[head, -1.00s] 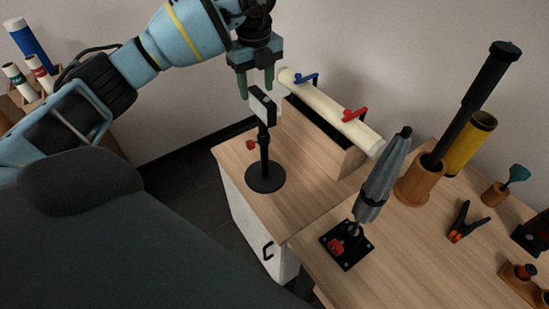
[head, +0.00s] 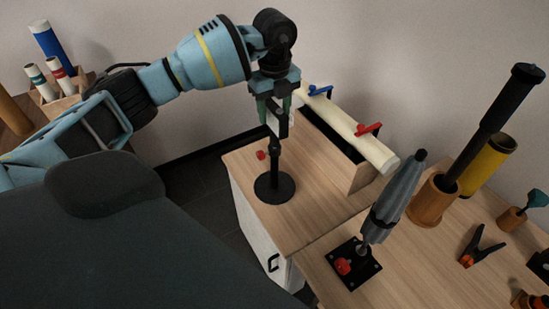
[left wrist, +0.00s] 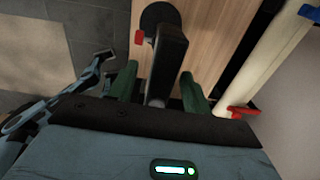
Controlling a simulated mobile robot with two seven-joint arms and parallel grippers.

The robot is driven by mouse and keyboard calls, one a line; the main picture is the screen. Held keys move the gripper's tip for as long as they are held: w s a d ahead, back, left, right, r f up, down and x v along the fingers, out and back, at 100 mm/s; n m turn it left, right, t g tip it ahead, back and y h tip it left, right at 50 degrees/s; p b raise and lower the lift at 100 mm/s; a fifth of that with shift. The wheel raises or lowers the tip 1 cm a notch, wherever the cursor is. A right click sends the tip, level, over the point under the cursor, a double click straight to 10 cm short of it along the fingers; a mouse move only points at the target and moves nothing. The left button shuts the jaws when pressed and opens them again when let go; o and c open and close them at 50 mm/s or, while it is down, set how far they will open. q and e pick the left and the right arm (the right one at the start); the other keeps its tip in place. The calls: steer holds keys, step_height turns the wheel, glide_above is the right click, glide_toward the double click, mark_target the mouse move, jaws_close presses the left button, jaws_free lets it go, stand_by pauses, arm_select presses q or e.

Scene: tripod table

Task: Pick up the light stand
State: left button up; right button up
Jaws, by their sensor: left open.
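The light stand (head: 274,165) stands upright on the wooden cabinet top, with a round black base, a black post, a red knob and a small light panel at its top. My left gripper (head: 277,112) is above and around the top of the stand, pointing down, its green fingers on either side of the light head. In the left wrist view the light stand (left wrist: 168,55) rises between the two open fingers (left wrist: 158,85), with gaps on both sides. The base partly shows at the top of that view. My right gripper is not in view.
A wooden box with a cream tube (head: 345,128) and blue and red clamps lies just right of the stand. A grey tool on a black plate (head: 352,262) and a holder with a black rod (head: 433,198) stand further right. The wall is close behind.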

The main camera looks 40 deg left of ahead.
arm_select(q)
steer(key=shift+f, duration=1.35)
steer(key=shift+c, duration=0.3)
jaws_close()
steer(key=shift+w+r, duration=0.1)
